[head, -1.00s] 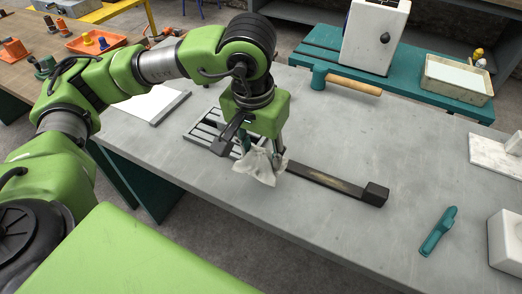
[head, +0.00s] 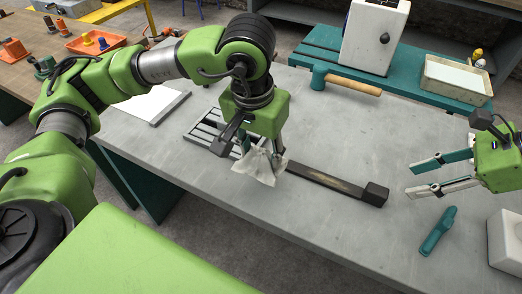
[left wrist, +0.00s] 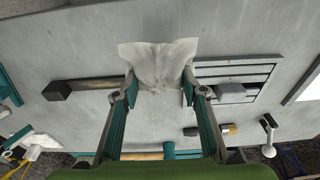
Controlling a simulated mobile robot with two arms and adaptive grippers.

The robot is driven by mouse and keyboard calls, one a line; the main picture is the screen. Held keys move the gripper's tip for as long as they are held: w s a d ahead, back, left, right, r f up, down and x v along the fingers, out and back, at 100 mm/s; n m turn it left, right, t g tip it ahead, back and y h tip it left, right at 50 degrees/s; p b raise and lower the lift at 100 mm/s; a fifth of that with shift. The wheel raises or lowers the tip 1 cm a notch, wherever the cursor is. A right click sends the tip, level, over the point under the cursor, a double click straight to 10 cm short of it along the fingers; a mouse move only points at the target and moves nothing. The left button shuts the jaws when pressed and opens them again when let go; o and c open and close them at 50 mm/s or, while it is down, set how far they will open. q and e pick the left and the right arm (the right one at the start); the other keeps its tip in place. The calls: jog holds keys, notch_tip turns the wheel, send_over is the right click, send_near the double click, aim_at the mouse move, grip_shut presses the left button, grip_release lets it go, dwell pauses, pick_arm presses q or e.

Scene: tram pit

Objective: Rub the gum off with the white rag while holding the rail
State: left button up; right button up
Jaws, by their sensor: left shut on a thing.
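The white rag (head: 258,168) hangs crumpled in my left gripper (head: 262,150), which is shut on it. The rag also spreads between the fingertips in the left wrist view (left wrist: 160,62). The dark rail (head: 310,175) lies on the grey table, with a black block (head: 375,194) at its right end. A brownish patch, perhaps the gum (head: 338,184), shows on the rail's top. The rag is at the rail's left end and hides it; I cannot tell whether they touch. My right gripper (head: 410,178) is open and empty, to the right of the end block.
A slotted dark rack (head: 198,138) lies behind and left of the rag. A mallet (head: 345,83) lies at the back, near a teal bench with a tray (head: 458,80). A teal tool (head: 438,231) and a white block (head: 507,240) are at the right. The table's front middle is clear.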

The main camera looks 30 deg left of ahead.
aim_at(383, 191)
jog(key=x, duration=1.1)
jog(key=shift+s, duration=0.4)
grip_shut()
jog(key=shift+c, duration=1.2)
grip_release()
grip_shut()
